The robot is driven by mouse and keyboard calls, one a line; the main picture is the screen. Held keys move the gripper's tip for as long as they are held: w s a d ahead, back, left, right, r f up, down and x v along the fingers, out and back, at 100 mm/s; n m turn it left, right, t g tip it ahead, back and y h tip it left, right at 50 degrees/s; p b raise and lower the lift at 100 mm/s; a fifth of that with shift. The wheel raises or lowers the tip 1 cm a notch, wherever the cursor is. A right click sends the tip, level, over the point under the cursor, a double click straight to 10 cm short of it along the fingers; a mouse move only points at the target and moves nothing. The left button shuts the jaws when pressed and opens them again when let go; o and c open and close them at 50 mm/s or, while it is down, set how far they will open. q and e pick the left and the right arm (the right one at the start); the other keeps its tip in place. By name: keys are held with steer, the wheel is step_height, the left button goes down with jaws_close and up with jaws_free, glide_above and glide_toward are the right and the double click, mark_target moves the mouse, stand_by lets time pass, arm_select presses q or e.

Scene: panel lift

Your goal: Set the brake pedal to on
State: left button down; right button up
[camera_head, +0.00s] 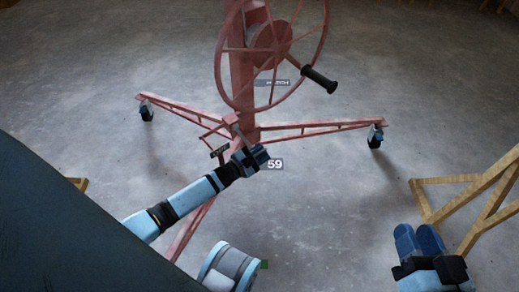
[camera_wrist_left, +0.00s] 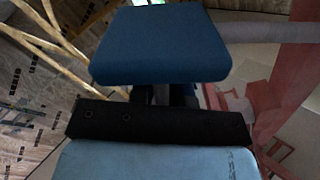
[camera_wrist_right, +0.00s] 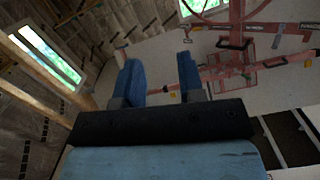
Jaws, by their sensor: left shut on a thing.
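The red panel lift (camera_head: 243,75) stands ahead on its tripod base. A small dark pedal-like plate (camera_head: 219,151) with lettering sits low at the front of its mast; I cannot read its setting. My left gripper (camera_head: 252,158) is just right of this plate, shut on what looks like a thin bar at the foot of the mast. In the left wrist view the blue finger (camera_wrist_left: 160,45) hides what is held. My right gripper (camera_head: 420,240) is apart from the lift at the lower right. Its two fingers (camera_wrist_right: 160,78) are apart with nothing between them.
The large red wheel with a black handle (camera_head: 319,79) is above my left gripper. Base legs end in casters (camera_head: 376,137) on both sides. A wooden frame (camera_head: 480,200) stands close to my right arm. A dark panel (camera_head: 70,230) covers the lower left. The floor between is clear.

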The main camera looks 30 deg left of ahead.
arm_select(q)
steer(key=shift+w+a+f, duration=0.1)
steer(key=shift+a+f, duration=0.35)
steer(key=shift+f, duration=0.1)
arm_select(e)
steer(key=shift+w+d+r+n, duration=0.2)
steer(key=shift+w+r+n, duration=0.05)
steer(key=shift+r+n, duration=0.05)
steer(key=shift+f, duration=0.25)
arm_select(q)
steer(key=c, duration=1.3)
jaws_free()
steer(key=shift+o, duration=0.5)
steer(key=shift+d, duration=0.1)
arm_select(e)
steer(key=shift+a, duration=0.15)
